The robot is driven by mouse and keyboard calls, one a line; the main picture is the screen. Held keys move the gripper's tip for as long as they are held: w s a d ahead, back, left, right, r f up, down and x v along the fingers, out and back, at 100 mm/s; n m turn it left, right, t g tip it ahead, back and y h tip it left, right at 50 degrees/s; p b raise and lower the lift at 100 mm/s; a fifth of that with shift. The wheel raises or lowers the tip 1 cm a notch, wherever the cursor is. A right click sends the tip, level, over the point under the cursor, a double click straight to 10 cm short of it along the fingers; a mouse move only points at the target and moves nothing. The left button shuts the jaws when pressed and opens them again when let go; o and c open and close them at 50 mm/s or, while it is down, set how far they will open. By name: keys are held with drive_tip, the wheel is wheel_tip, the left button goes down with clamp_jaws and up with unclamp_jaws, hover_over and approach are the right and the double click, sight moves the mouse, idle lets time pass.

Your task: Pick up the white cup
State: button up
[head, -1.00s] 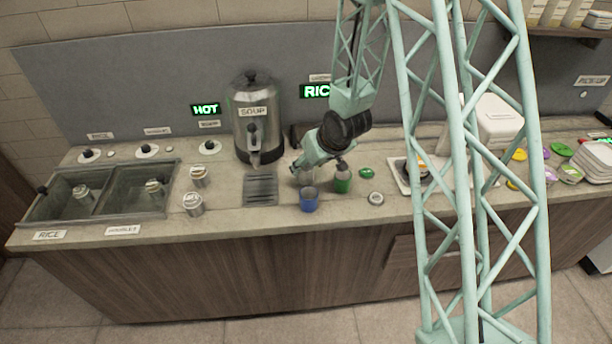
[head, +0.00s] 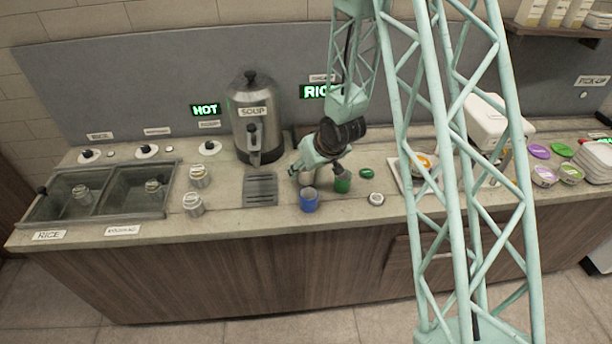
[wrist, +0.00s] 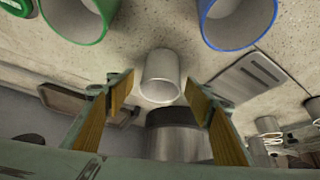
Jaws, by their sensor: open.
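A blue cup (head: 309,200) stands just in front, and a green cup (head: 342,182) stands close on the right. Both also show at the top of the wrist view.
The soup urn (head: 256,118) stands behind left, with a drip grate (head: 260,189) in front of it. A green lid (head: 367,173) and a small round metal piece (head: 376,199) lie to the right. Metal jars (head: 193,204) and sunken wells (head: 136,189) are further left.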

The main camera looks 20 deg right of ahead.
drive_tip(key=shift+c, duration=0.7)
drive_tip(key=c, duration=0.9)
drive_tip(key=shift+r, duration=0.15)
drive_tip(key=shift+r+p, duration=1)
drive_tip(key=shift+r, duration=3.85)
